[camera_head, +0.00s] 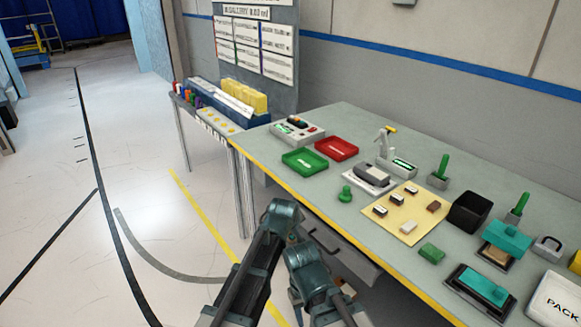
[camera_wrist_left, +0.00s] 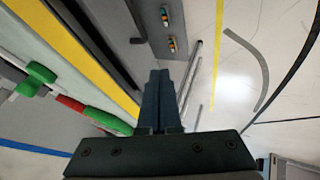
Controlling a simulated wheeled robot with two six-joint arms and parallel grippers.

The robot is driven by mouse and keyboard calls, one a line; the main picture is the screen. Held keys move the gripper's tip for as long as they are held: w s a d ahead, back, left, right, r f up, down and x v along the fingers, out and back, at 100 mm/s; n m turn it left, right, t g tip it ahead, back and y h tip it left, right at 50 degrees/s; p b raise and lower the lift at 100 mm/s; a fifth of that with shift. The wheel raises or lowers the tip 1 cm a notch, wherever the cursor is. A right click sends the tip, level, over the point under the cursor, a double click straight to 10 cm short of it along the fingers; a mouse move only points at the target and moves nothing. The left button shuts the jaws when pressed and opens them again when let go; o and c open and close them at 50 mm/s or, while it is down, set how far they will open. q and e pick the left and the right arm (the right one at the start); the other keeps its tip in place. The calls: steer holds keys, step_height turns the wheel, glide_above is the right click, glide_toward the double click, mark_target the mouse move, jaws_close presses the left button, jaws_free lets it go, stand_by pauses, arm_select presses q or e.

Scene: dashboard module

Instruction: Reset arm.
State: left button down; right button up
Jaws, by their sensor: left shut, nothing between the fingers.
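My left gripper shows in the left wrist view (camera_wrist_left: 160,78), its two dark fingers shut together with nothing between them. It points past the front side of the workbench, with the yellow table edge to its left and the pale floor to its right. In the head view my dark arm links stand at the bottom centre, in front of the bench edge, and I cannot make out the fingertips there. My right gripper cannot be made out in either view.
The grey-green workbench (camera_head: 345,118) fills the right side. It carries a green tray (camera_head: 304,161), a red tray (camera_head: 336,149), a yellow mat (camera_head: 408,228), a black bin (camera_head: 468,211) and teal-topped fixtures. A drawer (camera_head: 342,251) sits under its front edge. The left floor is open.

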arm_select(q)
steer(key=s+a+f+m+g+y, duration=0.1)
steer(key=s+a+f+m+g, duration=0.15)
steer(key=s+a, duration=0.8)
steer(key=s+a+f+m+g+y, duration=0.15)
steer(key=s+a+m+g, duration=0.25)
steer(key=s+a, duration=0.7)
steer(key=s+d+r+m+p, duration=0.1)
steer(key=s+d+r+p, duration=0.2)
steer(key=d, duration=0.3)
steer(key=s+d+r+m+g+p, duration=0.1)
steer(key=s+d+r+m+p, duration=0.1)
steer(key=d, duration=0.4)
steer(key=shift+s+d+r+y+p, duration=0.15)
steer(key=shift+s+r+y+p, duration=0.3)
steer(key=shift+s+r+p, duration=0.35)
steer(key=shift+w+f, duration=0.1)
steer(key=shift+w, duration=0.05)
